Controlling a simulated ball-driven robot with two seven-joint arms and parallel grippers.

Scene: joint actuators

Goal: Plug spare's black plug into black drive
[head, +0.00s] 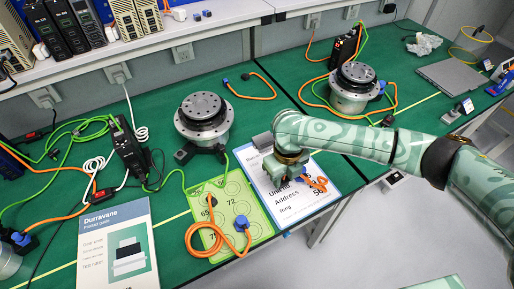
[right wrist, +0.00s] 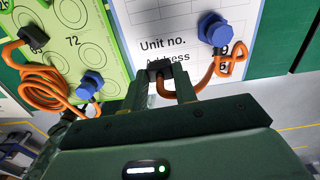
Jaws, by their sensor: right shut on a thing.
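My right gripper (head: 290,172) reaches in from the right over the white form sheet (head: 278,199). In the right wrist view, its fingers (right wrist: 162,88) are shut on a black plug (right wrist: 157,68) at the end of an orange cable (right wrist: 197,84). That cable loops to the right, to a blue plug (right wrist: 215,30) over the sheet; its loop shows in the head view (head: 319,184). A black drive box (head: 127,148) stands upright on the bench at left, with cables around it. Another black box (head: 343,48) stands behind the right actuator. My left gripper is not in view.
A second orange cable (head: 192,240) with a blue plug (head: 241,222) lies on the green tray (head: 262,228). Silver actuators (head: 203,120) and (head: 353,88) stand behind. Another orange cable (head: 262,97) lies between them. A product guide (head: 119,245) lies at front left.

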